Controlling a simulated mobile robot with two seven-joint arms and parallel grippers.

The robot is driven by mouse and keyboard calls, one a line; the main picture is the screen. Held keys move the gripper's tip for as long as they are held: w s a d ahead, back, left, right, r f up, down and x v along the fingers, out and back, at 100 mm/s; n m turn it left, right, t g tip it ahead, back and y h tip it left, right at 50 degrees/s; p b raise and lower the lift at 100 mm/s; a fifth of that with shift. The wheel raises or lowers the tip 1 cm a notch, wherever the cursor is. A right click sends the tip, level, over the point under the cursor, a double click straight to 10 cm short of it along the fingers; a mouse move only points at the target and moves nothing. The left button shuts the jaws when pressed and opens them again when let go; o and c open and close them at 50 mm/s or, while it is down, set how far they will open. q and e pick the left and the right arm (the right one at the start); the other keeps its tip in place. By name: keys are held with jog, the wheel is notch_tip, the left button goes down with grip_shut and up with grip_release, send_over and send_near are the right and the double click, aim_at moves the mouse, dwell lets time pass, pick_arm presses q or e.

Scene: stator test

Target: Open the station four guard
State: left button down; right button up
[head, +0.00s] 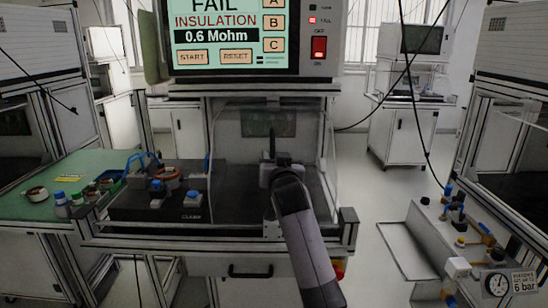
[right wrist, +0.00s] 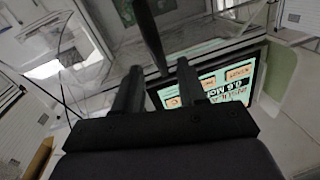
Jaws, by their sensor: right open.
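The station four guard looks like a clear panel (head: 308,150) in the frame under the test screen. Its edges are faint, and I cannot tell for sure whether it is fully down. A clear, curved-edged panel (right wrist: 78,62) also shows at left in the right wrist view. My right gripper (head: 271,160) is in front of the station opening, with its arm rising from below. In the right wrist view its two fingers (right wrist: 160,80) are apart. A dark bar (right wrist: 149,32), perhaps the guard's handle, runs between and beyond the fingertips; contact cannot be told. My left gripper is out of view.
The test screen (head: 230,38) above reads FAIL, INSULATION, 0.6 Mohm. A black fixture (head: 150,205) with a copper-coloured part is at left, beside a green bench (head: 35,205) with small parts. A pneumatic unit (head: 440,240) stands at right. Grey floor is clear between.

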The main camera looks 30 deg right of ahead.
jog(key=shift+v, duration=2.25)
jog(key=s+a+f+n+g+y, duration=0.15)
jog(key=s+f, duration=0.25)
jog(key=f, duration=0.4)
jog(key=s+a+f+n+y, duration=0.2)
jog(key=s+a+f, duration=0.1)
jog(key=f, duration=0.5)
jog(key=s+a+f+n+g+y, duration=0.1)
jog(key=s+a+f+n+y, duration=0.2)
jog(key=f, duration=0.5)
jog(key=s+a+f+n+g+y, duration=0.1)
jog(key=s+a+f+g, duration=0.1)
jog(key=s+f, duration=0.4)
jog(key=s+a+f+n+g+y, duration=0.1)
jog(key=s+a+f, duration=0.4)
jog(key=s, duration=1)
notch_tip(320, 180, down, 2)
jog(key=shift+a+f+g+y, duration=0.1)
jog(key=shift+a+g+y, duration=0.1)
jog(key=shift+g+y, duration=0.15)
